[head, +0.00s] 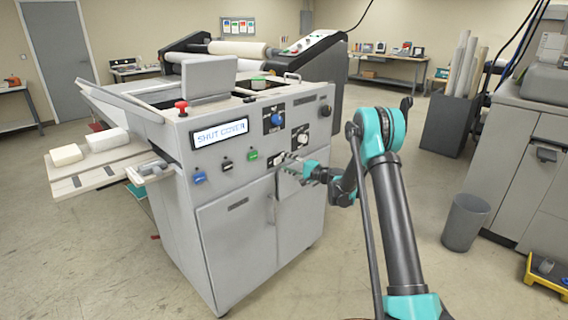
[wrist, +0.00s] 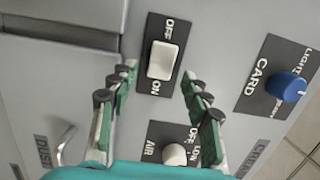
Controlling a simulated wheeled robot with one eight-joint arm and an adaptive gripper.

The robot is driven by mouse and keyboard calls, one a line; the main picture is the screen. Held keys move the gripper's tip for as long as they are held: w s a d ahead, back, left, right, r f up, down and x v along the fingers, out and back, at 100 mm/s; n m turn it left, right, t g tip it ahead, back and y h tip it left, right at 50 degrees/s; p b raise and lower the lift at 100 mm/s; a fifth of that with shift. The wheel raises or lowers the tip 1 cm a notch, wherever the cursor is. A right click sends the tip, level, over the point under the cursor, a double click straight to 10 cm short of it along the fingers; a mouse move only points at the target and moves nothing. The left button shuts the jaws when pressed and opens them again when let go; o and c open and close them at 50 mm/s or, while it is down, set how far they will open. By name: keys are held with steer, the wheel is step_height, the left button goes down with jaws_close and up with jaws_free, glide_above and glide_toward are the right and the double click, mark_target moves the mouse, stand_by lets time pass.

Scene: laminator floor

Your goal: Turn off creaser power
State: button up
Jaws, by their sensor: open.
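The grey creaser (head: 245,215) stands in the middle of the head view, its display (head: 220,134) reading "SHUT COVER". In the wrist view a white rocker switch (wrist: 162,60) sits on a black plate marked OFF at the top and ON at the bottom. I cannot tell which side is pressed. No label naming it as power is readable. My gripper (wrist: 159,77) is open, with its fingers spread either side of the switch's lower part and nothing held. In the head view my gripper (head: 296,163) is close to the front panel and partly hides the controls there.
The wrist view shows a blue CARD knob (wrist: 288,86) to the right and a white AIR knob (wrist: 174,154) below the switch. Blue, black and green buttons line the panel in the head view. A red knob (head: 181,107) stands on top. A grey bin (head: 465,222) stands right.

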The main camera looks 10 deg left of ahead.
steer(key=shift+x, duration=0.85)
steer(key=shift+c, duration=0.3)
jaws_close()
steer(key=shift+s+a+m+t+h, duration=0.1)
steer(key=shift+s+m+t+h, duration=0.15)
steer(key=shift+m+t+h, duration=0.45)
steer(key=shift+s+a+m+t+h, duration=0.1)
steer(key=shift+s+m+t+h, duration=0.1)
steer(key=shift+m+t+h, duration=1)
steer(key=shift+t, duration=0.4)
steer(key=shift+o, duration=0.3)
jaws_free()
steer(key=shift+s+d, duration=0.1)
